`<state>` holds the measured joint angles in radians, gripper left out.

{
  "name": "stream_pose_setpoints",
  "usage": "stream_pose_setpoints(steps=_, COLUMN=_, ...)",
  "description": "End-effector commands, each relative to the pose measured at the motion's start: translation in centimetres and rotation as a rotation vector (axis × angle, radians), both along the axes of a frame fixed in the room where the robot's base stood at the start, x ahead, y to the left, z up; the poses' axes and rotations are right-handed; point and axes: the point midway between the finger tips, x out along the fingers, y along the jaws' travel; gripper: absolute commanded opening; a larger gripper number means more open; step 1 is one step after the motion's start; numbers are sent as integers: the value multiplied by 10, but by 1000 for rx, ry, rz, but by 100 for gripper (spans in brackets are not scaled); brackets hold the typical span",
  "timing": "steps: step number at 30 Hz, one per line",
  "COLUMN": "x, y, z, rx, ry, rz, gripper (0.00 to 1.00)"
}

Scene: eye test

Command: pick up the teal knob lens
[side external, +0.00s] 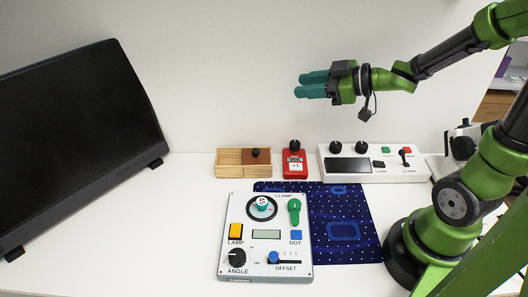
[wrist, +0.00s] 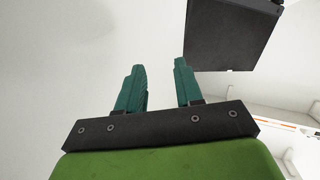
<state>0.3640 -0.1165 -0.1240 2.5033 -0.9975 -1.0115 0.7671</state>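A small round teal knob (side external: 262,204) with a white, dark-marked top sits in the dark ring dial at the upper part of the white control panel (side external: 270,240). It is the only thing that looks like the teal knob lens; its detail is too small to tell more. My gripper (side external: 300,85), with teal fingers, is high above the table, well above and a little right of the panel, pointing left. In the wrist view its fingers (wrist: 159,64) are apart with nothing between them. The knob and panel are not in the wrist view.
A green lever (side external: 294,211) stands right of the knob on the panel. Behind are a wooden tray (side external: 230,163), a red device (side external: 295,164) and a white console (side external: 400,176). A blue patterned cloth (side external: 348,245) lies beside the panel. A black screen (side external: 75,140) stands left.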

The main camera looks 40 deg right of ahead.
Motion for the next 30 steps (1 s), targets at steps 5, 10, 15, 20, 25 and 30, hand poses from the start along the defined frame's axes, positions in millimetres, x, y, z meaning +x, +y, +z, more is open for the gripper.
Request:
stream_pose_setpoints(steps=5, x=-51, y=27, z=-85, rx=-3, ry=180, rz=410, gripper=36)
stream_pose_setpoints(steps=10, x=-96, y=41, z=-112, rx=58, ry=258, rz=640, gripper=36)
stream_pose_setpoints(steps=15, x=-103, y=55, z=-121, rx=76, ry=272, rz=699, gripper=36)
stream_pose_setpoints(steps=20, x=-92, y=83, z=-135, rx=76, ry=273, rz=700, gripper=36)
stream_pose_setpoints(steps=25, x=-79, y=113, z=-152, rx=74, ry=272, rz=699, gripper=36)
stream_pose_setpoints(steps=30, x=-70, y=134, z=-163, rx=72, ry=270, rz=696, gripper=36)
